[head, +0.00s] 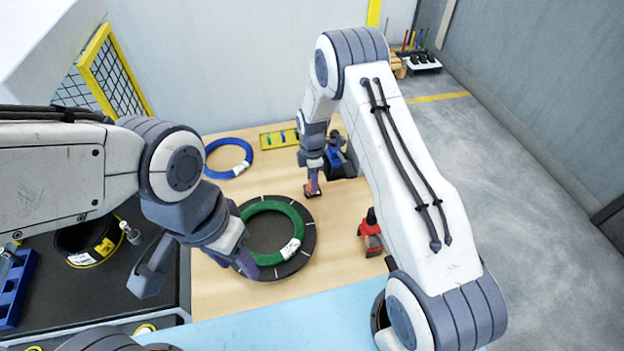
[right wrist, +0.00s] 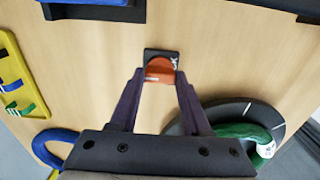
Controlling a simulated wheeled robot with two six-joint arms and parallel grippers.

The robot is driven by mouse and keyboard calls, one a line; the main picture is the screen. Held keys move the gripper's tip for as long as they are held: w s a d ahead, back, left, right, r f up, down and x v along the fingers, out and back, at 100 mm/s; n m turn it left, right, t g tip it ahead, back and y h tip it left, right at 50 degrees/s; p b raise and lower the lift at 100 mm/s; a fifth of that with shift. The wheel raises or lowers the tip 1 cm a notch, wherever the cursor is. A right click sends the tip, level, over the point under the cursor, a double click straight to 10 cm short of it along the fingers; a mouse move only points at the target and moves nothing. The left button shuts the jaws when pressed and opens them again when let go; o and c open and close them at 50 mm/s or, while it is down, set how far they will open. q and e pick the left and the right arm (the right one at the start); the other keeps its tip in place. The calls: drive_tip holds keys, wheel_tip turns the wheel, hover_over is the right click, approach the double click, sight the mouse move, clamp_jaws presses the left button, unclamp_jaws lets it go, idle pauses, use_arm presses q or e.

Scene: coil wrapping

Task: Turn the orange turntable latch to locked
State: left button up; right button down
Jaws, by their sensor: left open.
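The orange turntable latch (right wrist: 160,70) sits on a small dark plate on the wooden table, beside the black turntable (head: 309,243). My right gripper (head: 312,190) reaches down to it, and its two fingers (right wrist: 160,76) lie close against both sides of the latch in the right wrist view. A white mark shows on the plate at the latch's upper right. A green coil (head: 257,206) with a white label lies flat on the turntable. My left gripper (head: 198,280) is open and empty, with one finger over the turntable's left edge.
A blue coil (head: 210,170) lies at the back left of the table, near a yellow tray (head: 268,140). A red and black tool (head: 370,236) stands right of the turntable. A dark coil (head: 72,250) lies on the black surface at left. A blue device (head: 338,163) stands behind the latch.

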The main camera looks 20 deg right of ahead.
drive_tip(key=m+b, duration=0.2)
drive_tip(key=m, duration=0.1)
drive_tip(key=shift+f+m, duration=0.1)
drive_tip(key=shift+m, duration=0.3)
drive_tip(key=m+b, duration=0.2)
drive_tip(key=m, duration=0.2)
drive_tip(key=shift+m, duration=0.3)
drive_tip(key=m+b, duration=0.1)
drive_tip(key=m, duration=0.3)
drive_tip(key=shift+m+b, duration=0.3)
drive_tip(key=m+b, duration=0.1)
drive_tip(key=m, duration=0.3)
drive_tip(key=shift+m, duration=0.4)
drive_tip(key=shift+r, duration=0.2)
drive_tip(key=shift+w, duration=0.1)
drive_tip(key=shift+c, duration=1.8)
unclamp_jaws()
